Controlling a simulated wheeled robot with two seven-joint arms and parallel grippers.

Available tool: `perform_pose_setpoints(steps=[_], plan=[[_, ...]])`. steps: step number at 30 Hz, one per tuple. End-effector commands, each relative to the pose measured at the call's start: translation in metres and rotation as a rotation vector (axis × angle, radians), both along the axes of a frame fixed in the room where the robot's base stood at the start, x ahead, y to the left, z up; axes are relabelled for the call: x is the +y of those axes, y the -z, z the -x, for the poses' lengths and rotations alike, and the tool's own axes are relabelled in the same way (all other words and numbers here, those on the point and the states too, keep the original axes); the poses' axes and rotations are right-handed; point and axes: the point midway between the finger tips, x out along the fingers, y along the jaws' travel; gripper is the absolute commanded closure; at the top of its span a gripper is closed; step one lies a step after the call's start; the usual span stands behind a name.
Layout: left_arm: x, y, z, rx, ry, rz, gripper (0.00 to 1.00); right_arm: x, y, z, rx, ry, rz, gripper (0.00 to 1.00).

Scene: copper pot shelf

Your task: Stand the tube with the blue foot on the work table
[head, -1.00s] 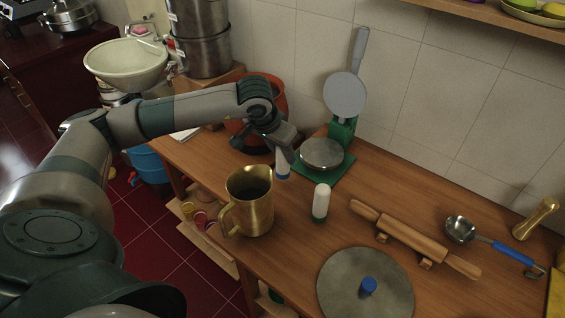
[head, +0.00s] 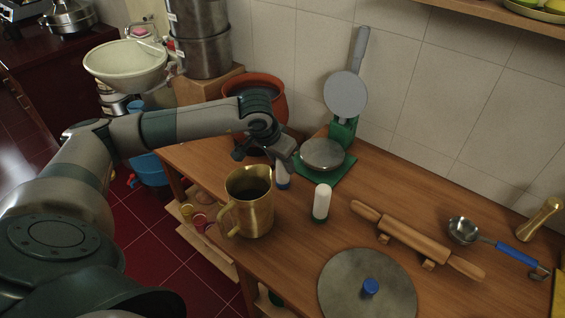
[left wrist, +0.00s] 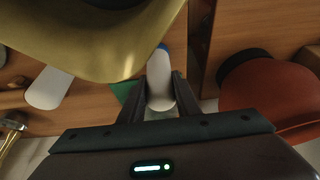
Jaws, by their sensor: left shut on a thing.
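My left gripper (head: 281,163) is shut on the white tube with the blue foot (head: 283,180). I cannot tell whether the foot touches the work table (head: 350,232). In the left wrist view the tube (left wrist: 159,82) sits between the fingers of the left gripper (left wrist: 160,100), its blue foot partly showing at the far end. A similar white tube with a green foot (head: 321,202) stands on the table to the right. My right gripper is out of view.
The brass jug (head: 249,204) stands close in front of the held tube. A rolling pin (head: 415,238), a ladle (head: 490,240) and a round lid (head: 345,290) lie right and in front.

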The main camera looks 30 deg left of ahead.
Motion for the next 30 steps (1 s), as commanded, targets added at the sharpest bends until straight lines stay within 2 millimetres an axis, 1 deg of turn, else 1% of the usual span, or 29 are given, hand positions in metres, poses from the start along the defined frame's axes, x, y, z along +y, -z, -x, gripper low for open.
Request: perform_pose_setpoints(steps=[4,10,11,12,13,25,30], plan=[[0.000,0.001,0.000,-0.001,0.000,0.000,0.96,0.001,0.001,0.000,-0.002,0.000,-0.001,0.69],[0.000,0.002,0.000,-0.001,0.000,0.000,0.96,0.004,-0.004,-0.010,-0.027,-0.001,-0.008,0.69],[0.000,0.002,0.000,0.000,0.000,0.000,0.66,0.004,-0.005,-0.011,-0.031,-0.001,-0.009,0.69],[0.000,0.002,0.000,0.000,0.000,0.000,0.56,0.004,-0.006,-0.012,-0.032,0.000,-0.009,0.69],[0.000,0.002,0.000,0.000,0.000,0.000,0.52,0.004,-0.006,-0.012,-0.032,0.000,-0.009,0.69],[0.000,0.001,0.000,0.000,0.000,0.000,0.52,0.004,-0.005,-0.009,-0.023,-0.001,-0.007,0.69],[0.000,-0.004,0.000,0.000,0.000,0.000,0.52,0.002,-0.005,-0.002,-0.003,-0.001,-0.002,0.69]])
